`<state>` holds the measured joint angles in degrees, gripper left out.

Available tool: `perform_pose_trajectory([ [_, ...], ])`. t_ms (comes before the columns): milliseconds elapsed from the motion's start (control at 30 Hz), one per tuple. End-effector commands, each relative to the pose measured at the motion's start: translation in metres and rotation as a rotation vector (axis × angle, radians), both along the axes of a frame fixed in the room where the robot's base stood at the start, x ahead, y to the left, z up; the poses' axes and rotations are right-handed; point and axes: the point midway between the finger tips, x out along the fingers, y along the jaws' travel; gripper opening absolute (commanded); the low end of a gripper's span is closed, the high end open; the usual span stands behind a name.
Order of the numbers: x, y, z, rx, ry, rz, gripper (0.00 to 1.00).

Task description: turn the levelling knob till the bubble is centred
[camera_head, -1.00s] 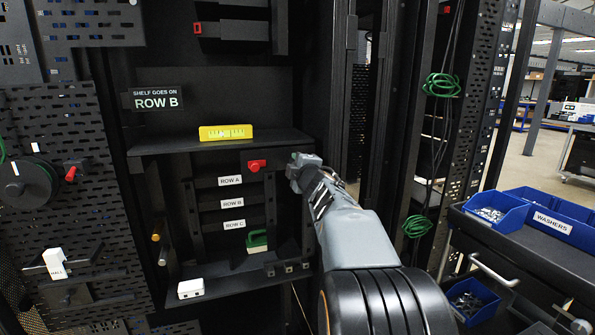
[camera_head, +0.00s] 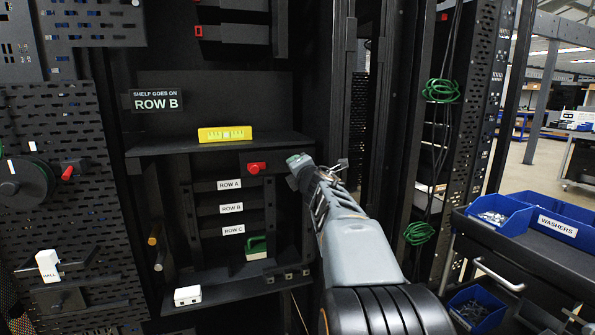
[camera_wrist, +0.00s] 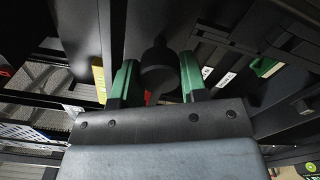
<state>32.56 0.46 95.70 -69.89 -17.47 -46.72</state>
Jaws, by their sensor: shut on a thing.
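The yellow spirit level (camera_head: 225,133) lies on the black shelf (camera_head: 170,147) inside the rack. It is too small in the head view to tell where the bubble sits in the vial. A yellow strip, likely the level, also shows in the wrist view (camera_wrist: 98,78). My gripper (camera_head: 299,162) is at the right front end of the shelf. In the wrist view its green-padded fingers (camera_wrist: 157,80) are on either side of a dark round knob (camera_wrist: 158,57) and shut on it. The knob is hidden by my gripper in the head view.
A red knob (camera_head: 257,168) sits below the shelf, left of my gripper. Labels ROW A, ROW B and ROW C mark the rows below. Rack posts are close on the right.

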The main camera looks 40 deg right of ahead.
Motion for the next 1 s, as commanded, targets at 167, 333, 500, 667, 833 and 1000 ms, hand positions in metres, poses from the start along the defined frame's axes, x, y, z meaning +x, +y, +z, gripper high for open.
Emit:
perform_pose_trajectory([
  [167, 0.0001, -0.0001, -0.0006, -0.021, 0.007, 0.0, 0.16],
  [333, 0.0001, -0.0001, -0.0005, -0.023, 0.008, 0.0, 0.16],
  [500, 0.0001, -0.0001, -0.0006, -0.022, 0.007, 0.0, 0.16],
  [667, 0.0001, -0.0001, -0.0005, -0.022, 0.007, 0.0, 0.5],
  [833, 0.0001, -0.0001, -0.0004, -0.021, 0.007, 0.0, 0.66],
  [1000, 0.0, 0.0, -0.0002, -0.021, 0.006, 0.0, 0.66],
])
